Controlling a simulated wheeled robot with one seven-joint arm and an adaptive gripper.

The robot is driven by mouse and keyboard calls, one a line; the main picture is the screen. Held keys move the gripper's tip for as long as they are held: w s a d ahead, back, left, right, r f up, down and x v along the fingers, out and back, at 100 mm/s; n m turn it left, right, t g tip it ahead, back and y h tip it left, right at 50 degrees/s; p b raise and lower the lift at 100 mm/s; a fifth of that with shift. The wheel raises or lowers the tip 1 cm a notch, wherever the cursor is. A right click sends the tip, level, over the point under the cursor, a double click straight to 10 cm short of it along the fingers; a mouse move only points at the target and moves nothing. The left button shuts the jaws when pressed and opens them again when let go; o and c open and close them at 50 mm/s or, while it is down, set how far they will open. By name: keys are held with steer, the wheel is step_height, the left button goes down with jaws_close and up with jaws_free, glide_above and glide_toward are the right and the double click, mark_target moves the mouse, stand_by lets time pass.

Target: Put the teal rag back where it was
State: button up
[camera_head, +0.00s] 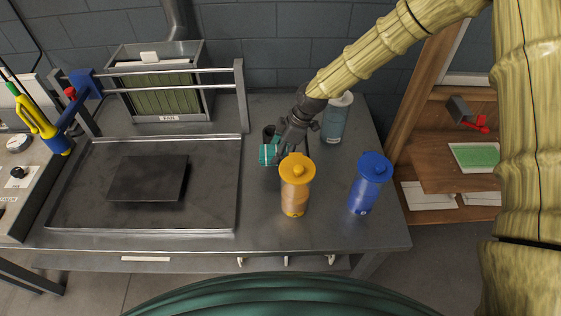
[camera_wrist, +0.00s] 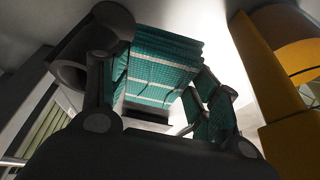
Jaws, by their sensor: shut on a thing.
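The teal rag (camera_head: 268,153) is a teal cloth with pale stripes. My gripper (camera_head: 280,150) is shut on it, behind and left of the yellow-orange canister on the metal bench. In the wrist view the rag (camera_wrist: 165,65) is folded and bunched between the two dark fingers of my gripper (camera_wrist: 160,100). Part of it hangs over the right finger. Whether the rag touches the bench top cannot be told.
A yellow-orange canister (camera_head: 296,188) stands right in front of my gripper. A blue canister (camera_head: 368,183) and a grey-teal container (camera_head: 336,120) stand to the right. A rimmed metal tray (camera_head: 215,190) with a dark plate (camera_head: 148,178) lies left. The front bench strip is clear.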

mark_target(276, 171)
steer(key=shift+f+p, duration=1.3)
steer(key=shift+f, duration=2.45)
steer(key=shift+f, duration=0.15)
steer(key=o, duration=0.9)
steer(key=shift+r, duration=0.25)
steer(key=shift+d+r+b, duration=0.2)
steer(key=shift+r+b, duration=0.2)
steer(key=shift+b+v, duration=2.05)
steer(key=shift+v, duration=3.4)
